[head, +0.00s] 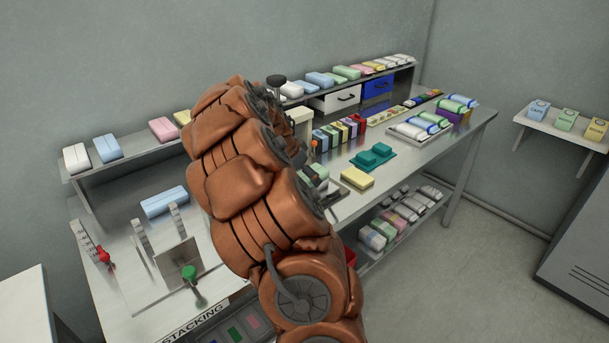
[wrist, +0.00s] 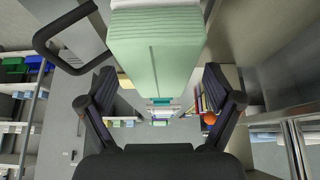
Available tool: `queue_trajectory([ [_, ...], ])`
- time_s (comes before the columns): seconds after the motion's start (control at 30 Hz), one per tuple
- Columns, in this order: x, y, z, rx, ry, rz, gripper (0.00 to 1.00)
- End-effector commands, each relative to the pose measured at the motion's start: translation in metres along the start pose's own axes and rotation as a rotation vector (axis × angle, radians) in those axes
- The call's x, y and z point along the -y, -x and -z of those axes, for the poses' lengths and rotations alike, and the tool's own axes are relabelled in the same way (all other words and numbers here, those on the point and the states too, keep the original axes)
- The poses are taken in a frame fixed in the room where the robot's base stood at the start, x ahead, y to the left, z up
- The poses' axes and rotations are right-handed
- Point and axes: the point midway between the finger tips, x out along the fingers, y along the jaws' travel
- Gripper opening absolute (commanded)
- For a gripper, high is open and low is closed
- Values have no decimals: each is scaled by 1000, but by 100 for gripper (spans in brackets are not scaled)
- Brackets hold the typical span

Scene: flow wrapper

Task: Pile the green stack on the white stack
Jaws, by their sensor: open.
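In the wrist view a pale green stack (wrist: 155,50) with fine layered lines fills the top middle, very close to the camera. My gripper (wrist: 160,100) is open, with its two dark fingers apart on the left and right of the stack's lower part; no contact shows. A thin white strip (wrist: 155,4) borders the green stack at the top edge; I cannot tell whether it is the white stack. In the head view my brown padded arm hides the gripper and the middle of the bench.
The steel bench (head: 455,133) carries a blue stack (head: 165,201), a yellow block (head: 357,177), a teal holder (head: 372,157) and a tray of packs (head: 420,127). A back shelf holds pastel packs (head: 164,129). A red knob (head: 104,257) and green knob (head: 188,272) stand at the front left.

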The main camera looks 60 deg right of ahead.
Motion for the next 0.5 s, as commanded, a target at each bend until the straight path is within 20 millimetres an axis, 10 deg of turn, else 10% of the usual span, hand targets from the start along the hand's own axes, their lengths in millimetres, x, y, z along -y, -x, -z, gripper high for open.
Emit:
queue_trajectory([
  [0.5, 2, 50, 0, -3, 1, 5, 91],
])
